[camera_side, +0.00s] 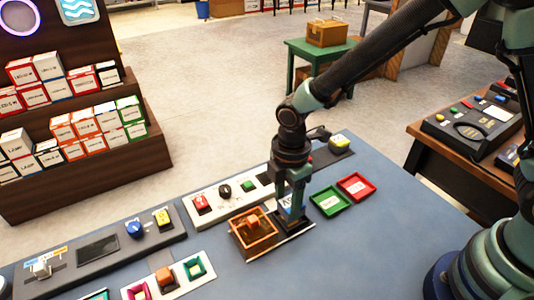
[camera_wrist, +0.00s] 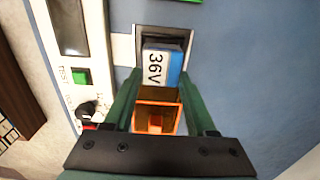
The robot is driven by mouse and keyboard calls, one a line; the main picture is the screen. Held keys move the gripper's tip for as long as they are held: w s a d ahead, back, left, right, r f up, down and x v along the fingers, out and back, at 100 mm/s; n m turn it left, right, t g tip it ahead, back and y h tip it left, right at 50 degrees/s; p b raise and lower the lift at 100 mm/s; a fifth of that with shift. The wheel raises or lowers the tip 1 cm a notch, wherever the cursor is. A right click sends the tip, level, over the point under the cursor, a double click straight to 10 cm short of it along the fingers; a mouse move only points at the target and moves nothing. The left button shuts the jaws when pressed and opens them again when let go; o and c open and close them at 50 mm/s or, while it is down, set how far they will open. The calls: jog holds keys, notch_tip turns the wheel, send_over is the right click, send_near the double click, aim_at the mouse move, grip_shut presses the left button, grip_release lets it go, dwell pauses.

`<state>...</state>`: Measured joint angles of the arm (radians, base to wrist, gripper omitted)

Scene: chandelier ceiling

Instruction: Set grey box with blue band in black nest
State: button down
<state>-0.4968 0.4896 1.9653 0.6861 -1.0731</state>
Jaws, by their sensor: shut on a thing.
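The grey box with blue band (camera_wrist: 158,66), marked 36V, is between the fingertips of my gripper (camera_wrist: 161,76) in the wrist view. In the side view, my gripper (camera_side: 292,207) points down and is shut on the box, whose pale and blue face (camera_side: 285,213) shows only partly behind the fingers. The black nest (camera_wrist: 166,33) shows as a dark frame at the far end of the box. The box is at or over the nest; I cannot tell whether it is seated. In the side view, the nest's dark edge (camera_side: 303,229) shows below my gripper.
Green (camera_side: 330,201) and red (camera_side: 356,187) trays lie to the right. A white panel (camera_side: 228,199) with switches lies behind. The blue tabletop (camera_side: 360,250) is clear in front.

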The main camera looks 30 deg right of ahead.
jog(key=shift+f, duration=1.05)
dwell(1.3)
grip_release()
dwell(0.4)
jog(key=shift+r, duration=0.1)
jog(key=shift+r, duration=3.7)
jog(key=s+d+r+m+t, duration=0.2)
jog(key=s+d+r+m, duration=0.1)
jog(key=d+r+m, duration=0.4)
jog(key=s+d+r+m+t, duration=0.3)
jog(key=d+r+m, duration=0.4)
jog(key=d+m, duration=0.4)
jog(key=shift+d+r+t, duration=0.3)
jog(key=shift+d+r, duration=0.05)
